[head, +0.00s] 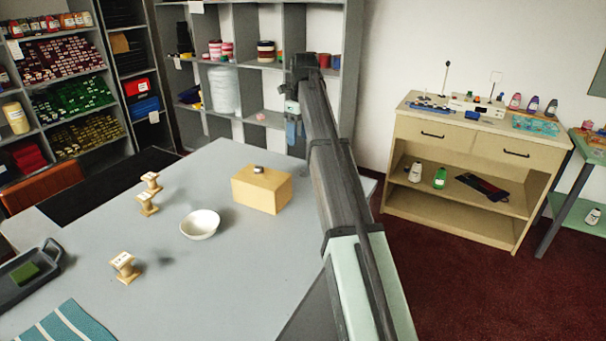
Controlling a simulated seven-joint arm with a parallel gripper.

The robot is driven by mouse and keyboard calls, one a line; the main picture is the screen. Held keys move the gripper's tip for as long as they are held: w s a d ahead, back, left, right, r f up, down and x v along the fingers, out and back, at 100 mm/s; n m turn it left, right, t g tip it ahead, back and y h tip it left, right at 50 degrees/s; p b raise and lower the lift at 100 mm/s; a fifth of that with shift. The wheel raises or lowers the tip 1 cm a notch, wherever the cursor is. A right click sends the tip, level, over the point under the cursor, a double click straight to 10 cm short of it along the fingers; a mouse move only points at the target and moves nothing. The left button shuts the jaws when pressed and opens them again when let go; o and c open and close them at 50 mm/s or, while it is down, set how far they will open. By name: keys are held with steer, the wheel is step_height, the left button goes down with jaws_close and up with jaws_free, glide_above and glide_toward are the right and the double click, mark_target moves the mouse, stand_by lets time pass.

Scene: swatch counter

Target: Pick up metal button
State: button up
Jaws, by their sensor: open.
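A small grey metal button (259,169) lies on top of a tan box (262,190), which stands on the grey table near its far right side. My gripper (294,140) hangs from the end of my arm, above and to the right of the box in the picture. It is open and apart from the button, with nothing seen between its fingers. The fingers are small and seen partly edge-on.
A white bowl (200,224) stands left of the box. Wooden spools (124,266) stand farther left. A dark tray (27,268) with a green block and a striped teal cloth (66,324) lie at the near left. Shelves (250,63) rise behind the table.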

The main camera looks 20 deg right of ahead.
steer(key=w+d+n, duration=0.1)
steer(key=w, duration=0.1)
steer(key=n, duration=0.4)
glide_above(303, 171)
steer(key=shift+h, duration=0.4)
step_height(303, 171, down, 8)
steer(key=shift+s+f, duration=0.1)
steer(key=shift+d+f, duration=0.1)
steer(key=shift+f, duration=2.95)
jaws_close()
